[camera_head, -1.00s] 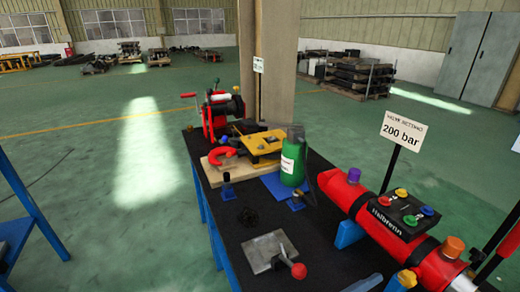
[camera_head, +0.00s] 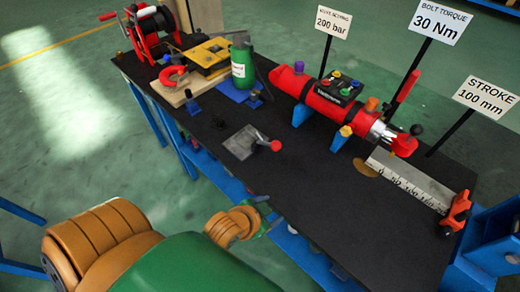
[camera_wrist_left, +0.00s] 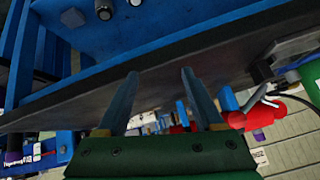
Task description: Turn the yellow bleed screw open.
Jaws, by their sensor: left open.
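A red cylinder (camera_head: 318,97) lies on the black bench top, with a black block (camera_head: 338,89) on it. A yellow screw or knob (camera_head: 346,131) sits low on its near side, by the right end. A smaller yellow knob (camera_head: 337,74) is among the coloured knobs on the block. I cannot tell which is the bleed screw. My left gripper (camera_head: 268,214) is just off the bench's near edge, well short of the cylinder. In the left wrist view its two fingers (camera_wrist_left: 158,73) are apart with nothing between them. My right gripper is not in view.
A grey plate with a red-knobbed lever (camera_head: 245,143) lies between my arm and the cylinder. A green bottle (camera_head: 242,66) stands behind it. A steel scale (camera_head: 410,180) lies right, with signs behind. The front middle of the bench top (camera_head: 300,190) is bare.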

